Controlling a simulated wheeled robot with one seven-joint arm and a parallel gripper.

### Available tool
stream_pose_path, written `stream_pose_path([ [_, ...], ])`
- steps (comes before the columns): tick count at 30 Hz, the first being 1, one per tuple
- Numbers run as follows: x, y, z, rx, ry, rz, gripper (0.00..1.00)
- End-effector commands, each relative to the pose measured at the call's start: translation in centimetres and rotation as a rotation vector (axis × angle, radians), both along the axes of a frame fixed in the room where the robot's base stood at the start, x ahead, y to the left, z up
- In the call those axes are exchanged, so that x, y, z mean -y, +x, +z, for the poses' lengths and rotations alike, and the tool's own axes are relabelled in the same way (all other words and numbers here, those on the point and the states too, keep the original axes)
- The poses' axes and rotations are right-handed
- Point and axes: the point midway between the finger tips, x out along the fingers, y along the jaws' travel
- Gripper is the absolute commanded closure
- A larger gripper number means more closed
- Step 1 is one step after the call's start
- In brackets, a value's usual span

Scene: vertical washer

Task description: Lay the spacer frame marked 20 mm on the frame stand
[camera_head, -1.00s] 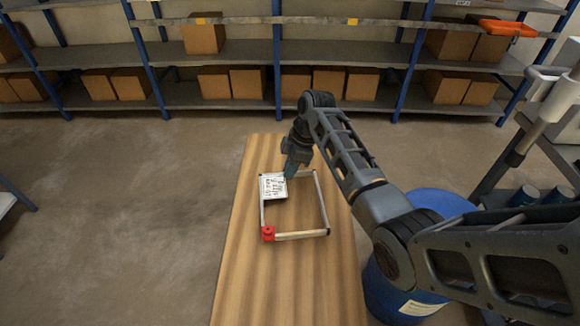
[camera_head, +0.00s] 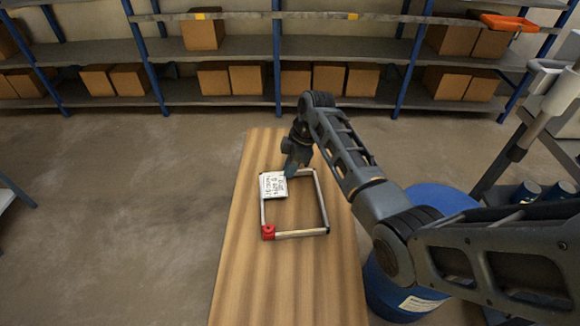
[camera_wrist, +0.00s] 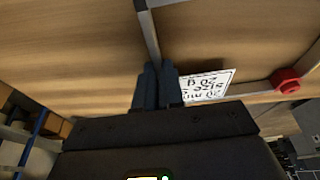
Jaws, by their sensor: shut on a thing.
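A square spacer frame (camera_head: 321,203) of thin light bars, with dark corners and one red corner piece (camera_head: 268,232), shows over the wooden table. A white label (camera_head: 273,186) is at its far left corner. In the wrist view the label (camera_wrist: 207,88) appears upside down; it seems to include "20" and "mm", but is hard to read. My gripper (camera_head: 291,172) is at the frame's far side. In the wrist view its blue-grey fingers (camera_wrist: 157,70) are closed on a frame bar (camera_wrist: 147,30). I cannot tell whether the frame touches the surface below. I cannot make out a separate frame stand.
The long wooden table (camera_head: 285,285) has bare room near and left of the frame. A blue drum (camera_head: 440,200) stands to its right. Shelves with cardboard boxes (camera_head: 247,79) line the back wall. A grey rack (camera_head: 500,160) is at the right.

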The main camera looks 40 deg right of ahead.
Motion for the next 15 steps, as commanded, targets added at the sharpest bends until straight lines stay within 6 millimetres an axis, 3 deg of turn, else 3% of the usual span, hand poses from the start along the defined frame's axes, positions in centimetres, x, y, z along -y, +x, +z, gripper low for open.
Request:
stream_pose_path([
  [6, 0.02, 0.00, -0.05, 0.000, 0.000, 0.000, 1.00],
  [7, 0.02, 0.00, -0.05, 0.000, 0.000, 0.000, 0.91],
  [15, 0.02, 0.00, -0.05, 0.000, 0.000, 0.000, 0.66],
])
